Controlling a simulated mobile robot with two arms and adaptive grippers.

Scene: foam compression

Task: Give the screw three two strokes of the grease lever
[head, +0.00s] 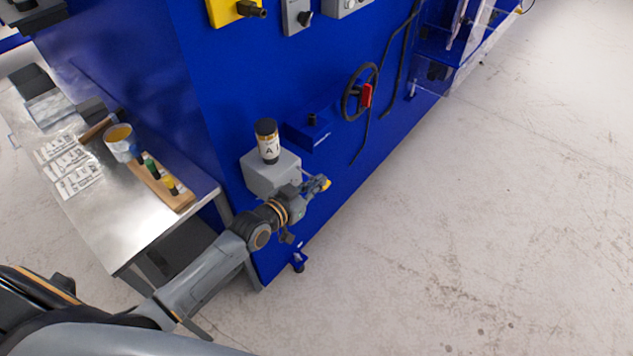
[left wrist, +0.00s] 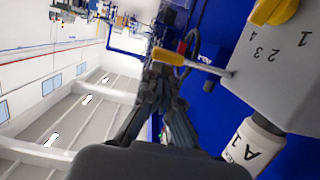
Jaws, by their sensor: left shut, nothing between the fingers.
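The grease unit is a grey box (head: 270,174) on the side of the blue machine, with a dark-capped bottle marked A (head: 268,142) on top. In the left wrist view the box (left wrist: 265,75) shows numbers 1 to 4 beside a yellow knob (left wrist: 275,10); its exact setting is unclear. The grease lever, a thin rod with a yellow handle (left wrist: 168,57), sticks out from the box. My left gripper (head: 313,188) is shut and empty, its fingertips close to the lever handle; I cannot tell whether they touch. My right gripper is not in view.
A metal table (head: 130,225) at left holds a wooden rack (head: 160,185), a can (head: 122,143) and printed cards. The floor at right is clear.

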